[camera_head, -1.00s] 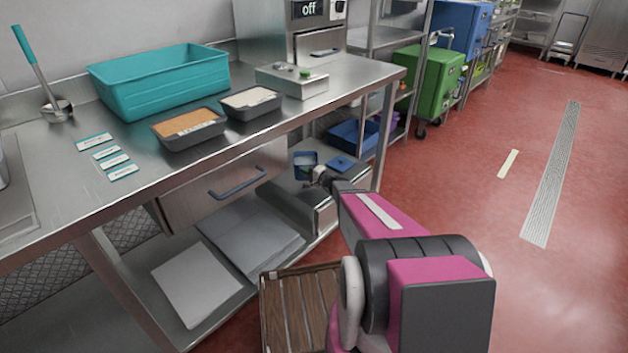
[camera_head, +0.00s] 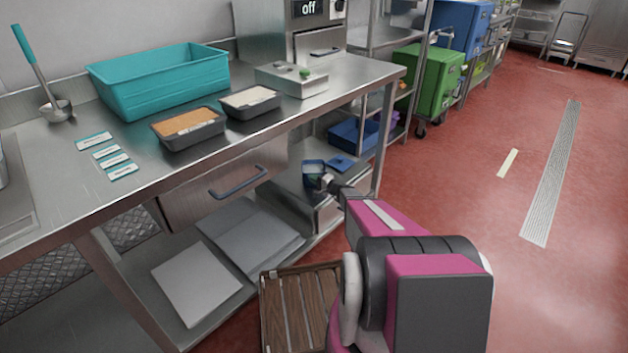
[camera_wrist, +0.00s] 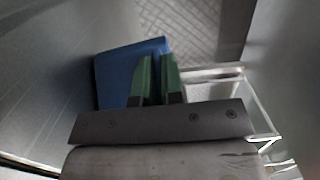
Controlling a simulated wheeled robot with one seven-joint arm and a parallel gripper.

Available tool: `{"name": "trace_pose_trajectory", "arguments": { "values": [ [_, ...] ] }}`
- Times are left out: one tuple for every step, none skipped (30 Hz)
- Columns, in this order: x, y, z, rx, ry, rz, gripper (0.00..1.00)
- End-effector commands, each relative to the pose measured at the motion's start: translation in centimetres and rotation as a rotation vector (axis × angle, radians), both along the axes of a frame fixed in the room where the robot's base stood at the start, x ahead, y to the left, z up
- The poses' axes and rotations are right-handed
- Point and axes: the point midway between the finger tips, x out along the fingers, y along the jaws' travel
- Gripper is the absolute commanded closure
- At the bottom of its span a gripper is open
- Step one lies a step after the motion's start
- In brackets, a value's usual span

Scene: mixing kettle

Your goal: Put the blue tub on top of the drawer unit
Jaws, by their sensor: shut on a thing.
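The blue tub (camera_head: 313,168) is small and open-topped, with something pale inside. It is in the space under the steel table, at the drawer unit (camera_head: 328,213), a low metal box on the lower shelf. My gripper (camera_head: 324,182) is at the tub's near right side. In the wrist view, the green fingers of my gripper (camera_wrist: 158,78) are close together against the blue tub (camera_wrist: 113,78) and shut on it. The fingertips hide the grip itself. I cannot tell whether the tub's base touches the drawer unit's top.
A flat blue piece (camera_head: 341,163) lies just right of the tub. The steel table (camera_head: 240,145) overhangs the space, with a drawer (camera_head: 220,190) below its top and a leg (camera_head: 384,140) on the right. A wooden crate (camera_head: 300,310) stands on the floor. Open red floor lies right.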

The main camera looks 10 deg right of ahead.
Motion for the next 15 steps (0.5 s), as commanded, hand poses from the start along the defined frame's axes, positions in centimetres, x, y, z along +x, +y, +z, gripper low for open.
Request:
{"name": "trace_pose_trajectory", "arguments": {
  "values": [
    [-0.04, 0.02, 0.17, 0.001, -0.003, 0.001, 1.0],
    [-0.04, 0.02, 0.18, 0.0, -0.004, 0.001, 1.0],
    [-0.03, 0.02, 0.16, 0.001, -0.003, 0.001, 1.0],
    [-0.02, 0.02, 0.12, 0.001, -0.003, 0.001, 1.0],
    [-0.02, 0.02, 0.07, 0.001, -0.003, 0.001, 1.0],
    [-0.01, 0.01, -0.04, 0.001, -0.003, 0.001, 1.0],
    [-0.01, 0.01, -0.12, 0.001, -0.003, 0.001, 1.0],
    [0.0, 0.01, -0.24, 0.0, 0.0, 0.0, 0.86],
    [0.0, 0.01, -0.21, 0.0, 0.0, 0.0, 0.73],
    [0.0, 0.01, -0.21, 0.0, 0.0, 0.0, 0.67],
    [-0.01, 0.01, -0.2, 0.0, 0.0, 0.0, 0.67],
    [-0.01, 0.01, -0.2, 0.0, 0.0, 0.0, 0.67],
    [-0.01, 0.01, -0.2, 0.0, 0.0, 0.0, 0.67],
    [-0.01, 0.01, -0.2, 0.0, 0.0, 0.0, 0.67],
    [-0.01, 0.01, -0.2, 0.0, 0.0, 0.0, 0.67]
  ]
}}
